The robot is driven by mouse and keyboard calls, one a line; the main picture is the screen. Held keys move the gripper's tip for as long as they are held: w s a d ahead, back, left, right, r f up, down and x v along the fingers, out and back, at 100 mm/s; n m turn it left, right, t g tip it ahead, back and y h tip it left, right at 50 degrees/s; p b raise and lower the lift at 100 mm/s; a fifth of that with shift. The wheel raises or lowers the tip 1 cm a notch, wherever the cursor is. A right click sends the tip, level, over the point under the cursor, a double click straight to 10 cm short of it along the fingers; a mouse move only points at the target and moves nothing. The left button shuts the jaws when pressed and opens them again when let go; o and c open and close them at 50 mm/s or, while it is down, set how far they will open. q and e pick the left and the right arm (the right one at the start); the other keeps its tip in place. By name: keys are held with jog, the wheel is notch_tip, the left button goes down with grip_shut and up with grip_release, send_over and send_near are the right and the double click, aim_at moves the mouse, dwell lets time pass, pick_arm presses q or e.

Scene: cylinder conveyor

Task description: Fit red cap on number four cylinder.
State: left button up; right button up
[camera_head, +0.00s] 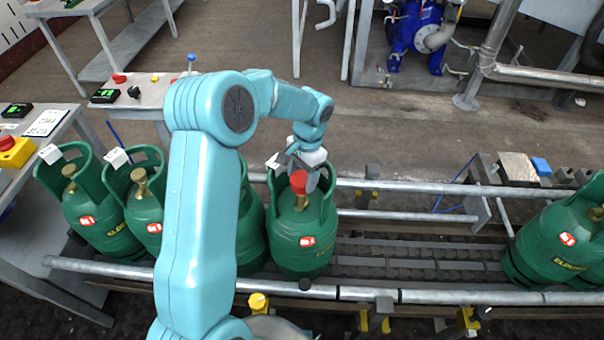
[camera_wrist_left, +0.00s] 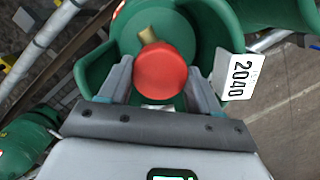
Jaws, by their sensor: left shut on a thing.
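The red cap (camera_head: 300,181) is between the fingers of my left gripper (camera_head: 303,172), which is shut on it. It also shows in the left wrist view (camera_wrist_left: 161,73), with a grey finger on each side. The cap is at the brass valve (camera_head: 302,201) of a green cylinder (camera_head: 301,244), inside its collar. This cylinder is the rightmost of the left group on the conveyor. The valve stem sticks out past the cap in the wrist view (camera_wrist_left: 147,36). I cannot tell if the cap touches or sits on the valve. My right gripper is not in view.
Several green cylinders (camera_head: 88,222) stand to the left, one partly behind my arm. More cylinders (camera_head: 553,245) stand at the far right. Conveyor rails (camera_head: 420,296) run along both sides, with bare rollers (camera_head: 420,262) between the groups. A tag (camera_wrist_left: 239,77) reads 2040.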

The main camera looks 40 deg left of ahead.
pick_arm(q)
jog(key=shift+f+b, duration=0.6)
jog(key=shift+f, duration=0.3)
jog(key=o, duration=1.1)
jog(key=shift+r, duration=0.1)
notch_tip(320, 180, up, 16)
jog(key=w+p, duration=0.1)
jog(key=w, duration=0.1)
jog(key=shift+w, duration=0.2)
jog(key=shift+d, duration=0.1)
